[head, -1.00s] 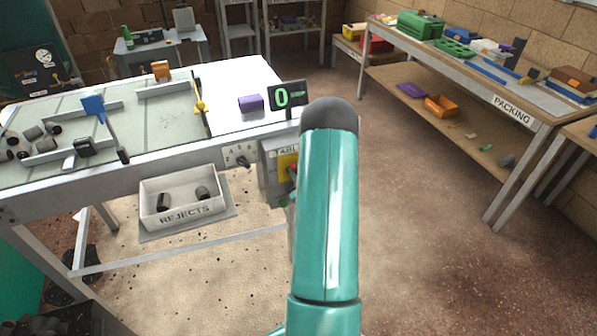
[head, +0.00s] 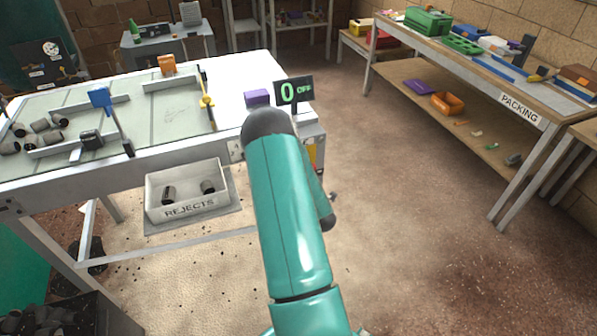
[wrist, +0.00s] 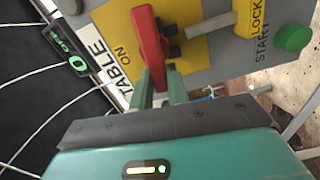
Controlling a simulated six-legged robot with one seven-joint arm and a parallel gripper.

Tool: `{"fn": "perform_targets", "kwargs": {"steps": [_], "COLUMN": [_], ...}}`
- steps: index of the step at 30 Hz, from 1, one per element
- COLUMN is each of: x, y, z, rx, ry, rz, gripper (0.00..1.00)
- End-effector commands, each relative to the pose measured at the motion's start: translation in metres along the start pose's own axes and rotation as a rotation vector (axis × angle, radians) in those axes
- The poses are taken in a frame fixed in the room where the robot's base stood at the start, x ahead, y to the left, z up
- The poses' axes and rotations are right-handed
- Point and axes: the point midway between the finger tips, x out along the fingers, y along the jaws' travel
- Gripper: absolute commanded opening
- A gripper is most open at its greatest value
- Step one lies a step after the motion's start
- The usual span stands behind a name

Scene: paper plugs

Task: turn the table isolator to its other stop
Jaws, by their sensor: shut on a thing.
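The table isolator has a red handle (wrist: 150,48) on a yellow plate (wrist: 196,58), seen in the wrist view. The word ON is printed beside the handle, near the white TABLE label (wrist: 106,62). My gripper (wrist: 159,80) is shut on the red handle, its teal fingers on either side of the handle's near end. The small display (head: 294,91) above reads 0 OFF.
A yellow LOCK piece (wrist: 251,17) and a green START button (wrist: 293,39) sit beside the isolator. The packing bench (head: 470,65) stands right, with clear floor between.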

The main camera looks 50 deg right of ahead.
Motion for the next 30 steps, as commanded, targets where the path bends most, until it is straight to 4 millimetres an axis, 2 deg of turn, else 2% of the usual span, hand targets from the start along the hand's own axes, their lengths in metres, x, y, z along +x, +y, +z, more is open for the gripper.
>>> {"fn": "perform_targets", "kwargs": {"steps": [9, 25, 26, 27, 28, 30], "x": [-0.0009, -0.0014, -0.0013, -0.0012, -0.0012, -0.0009], "y": [-0.0038, -0.0044, -0.0044, -0.0043, -0.0043, -0.0043], "z": [0.0006, 0.0018, 0.0018, 0.0018, 0.0017, 0.0014], "rx": [-0.127, -0.15, -0.15, -0.15, -0.149, -0.149], "ry": [-0.001, -0.003, -0.003, -0.003, -0.003, -0.002], "rz": [-0.001, -0.002, -0.002, -0.002, -0.001, -0.001], "gripper": [0.0, 0.0, 0.22, 0.3, 0.36, 0.38]}}
